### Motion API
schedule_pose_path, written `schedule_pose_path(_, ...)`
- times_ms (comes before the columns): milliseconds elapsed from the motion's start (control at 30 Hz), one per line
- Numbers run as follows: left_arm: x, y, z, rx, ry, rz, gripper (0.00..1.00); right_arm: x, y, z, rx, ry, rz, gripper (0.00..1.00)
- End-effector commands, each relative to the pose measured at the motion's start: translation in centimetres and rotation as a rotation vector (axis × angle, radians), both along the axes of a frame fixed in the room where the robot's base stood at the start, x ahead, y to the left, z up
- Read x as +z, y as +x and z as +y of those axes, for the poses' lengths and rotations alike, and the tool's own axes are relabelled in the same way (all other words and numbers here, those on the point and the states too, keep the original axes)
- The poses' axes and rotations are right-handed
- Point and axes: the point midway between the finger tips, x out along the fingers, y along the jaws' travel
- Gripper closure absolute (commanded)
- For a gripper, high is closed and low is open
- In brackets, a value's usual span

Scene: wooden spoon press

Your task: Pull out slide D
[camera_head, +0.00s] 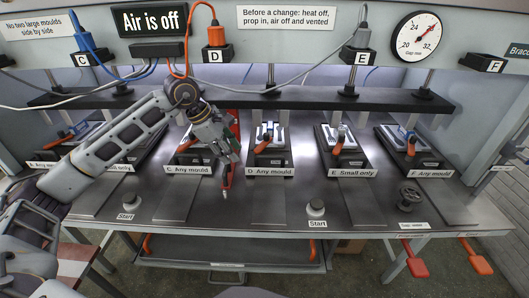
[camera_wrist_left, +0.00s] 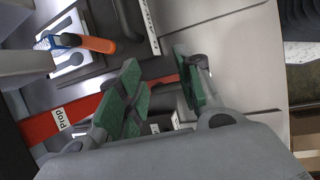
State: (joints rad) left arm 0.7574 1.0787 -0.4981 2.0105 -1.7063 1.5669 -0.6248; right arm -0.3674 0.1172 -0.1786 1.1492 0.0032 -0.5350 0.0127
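Slide D (camera_head: 269,160) sits in the press bench at the middle of the head view, with its label (camera_head: 270,171) on its front edge. A mould with an orange handle (camera_head: 265,138) stands on it. My left gripper (camera_head: 229,158) is left of slide D, pointing down near the bench front. A red bar labelled Prop (camera_wrist_left: 42,126) runs behind the near finger towards the gap; contact cannot be told. An orange handle (camera_wrist_left: 92,44) shows on a slide there. My right gripper is out of view.
Slide C (camera_head: 188,158) and slide E (camera_head: 350,160) flank slide D. The dark crossbar (camera_head: 300,97) hangs over the slides. Start buttons (camera_head: 316,207) stand near the bench front. The steel bench top (camera_head: 270,205) before slide D is clear. A sign reads "Air is off" (camera_head: 148,19).

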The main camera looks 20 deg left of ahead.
Motion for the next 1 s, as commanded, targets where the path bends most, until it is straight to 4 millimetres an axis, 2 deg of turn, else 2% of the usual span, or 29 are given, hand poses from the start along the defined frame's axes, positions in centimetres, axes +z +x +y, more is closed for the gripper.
schedule_pose_path(433,0.1,2.1,-2.3,-0.001,-0.002,0.0,0.65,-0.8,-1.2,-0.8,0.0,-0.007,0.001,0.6)
schedule_pose_path(1000,0.1,4.8,-5.5,0.0,-0.001,0.0,0.65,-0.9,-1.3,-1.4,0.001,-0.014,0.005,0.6)
